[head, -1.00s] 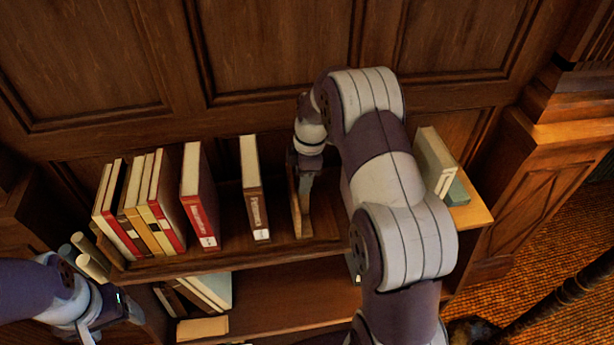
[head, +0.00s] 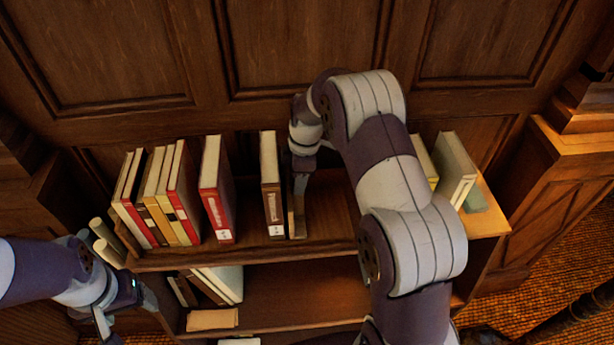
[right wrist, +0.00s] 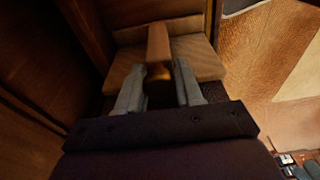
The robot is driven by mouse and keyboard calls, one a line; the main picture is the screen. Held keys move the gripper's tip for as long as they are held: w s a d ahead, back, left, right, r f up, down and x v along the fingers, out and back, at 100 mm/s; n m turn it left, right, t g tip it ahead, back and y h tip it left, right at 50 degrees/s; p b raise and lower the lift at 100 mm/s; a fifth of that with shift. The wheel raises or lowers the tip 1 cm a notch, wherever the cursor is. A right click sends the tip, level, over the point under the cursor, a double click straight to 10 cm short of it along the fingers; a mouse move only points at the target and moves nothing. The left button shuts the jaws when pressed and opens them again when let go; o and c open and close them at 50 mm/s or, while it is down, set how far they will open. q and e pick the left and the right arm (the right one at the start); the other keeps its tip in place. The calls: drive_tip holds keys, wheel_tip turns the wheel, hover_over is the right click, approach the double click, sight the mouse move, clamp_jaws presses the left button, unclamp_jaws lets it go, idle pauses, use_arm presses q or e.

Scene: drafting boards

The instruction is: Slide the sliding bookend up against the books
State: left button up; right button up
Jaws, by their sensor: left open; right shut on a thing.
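The sliding bookend (head: 298,222) is a thin wooden upright on the upper shelf, mostly hidden by my right gripper (head: 299,185). In the right wrist view (right wrist: 158,82) the gripper's two fingers are shut on the bookend's wooden upright (right wrist: 158,42). A brown book (head: 273,200) stands just left of the bookend; I cannot tell whether they touch. A red book (head: 216,200) stands apart further left, then a row of several slightly tilted books (head: 155,200). My left gripper (head: 128,312) is open and empty at the lower left.
Pale books (head: 455,170) stand at the shelf's right end, beyond my right arm. Rolled papers (head: 103,240) are by the shelf's left end. The lower shelf (head: 300,290) holds a few books at its left. Wood panelling closes the back.

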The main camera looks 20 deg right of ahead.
drive_tip(key=shift+w+a, duration=0.1)
drive_tip(key=shift+a, duration=0.1)
drive_tip(key=w+a, duration=0.1)
drive_tip(key=a, duration=0.4)
drive_tip(key=shift+w+a, duration=0.3)
drive_tip(key=shift+a, duration=0.1)
idle(0.4)
drive_tip(key=shift+w+a, duration=0.3)
drive_tip(key=shift+a, duration=0.65)
drive_tip(key=shift+w+a, duration=0.25)
drive_tip(key=shift+a, duration=0.7)
drive_tip(key=shift+w+a, duration=0.3)
drive_tip(key=shift+a, duration=0.65)
drive_tip(key=shift+w+a, duration=0.15)
drive_tip(key=shift+a, duration=0.4)
drive_tip(key=shift+w+a, duration=0.15)
drive_tip(key=shift+a, duration=0.35)
drive_tip(key=o, duration=1.1)
drive_tip(key=shift+c, duration=0.2)
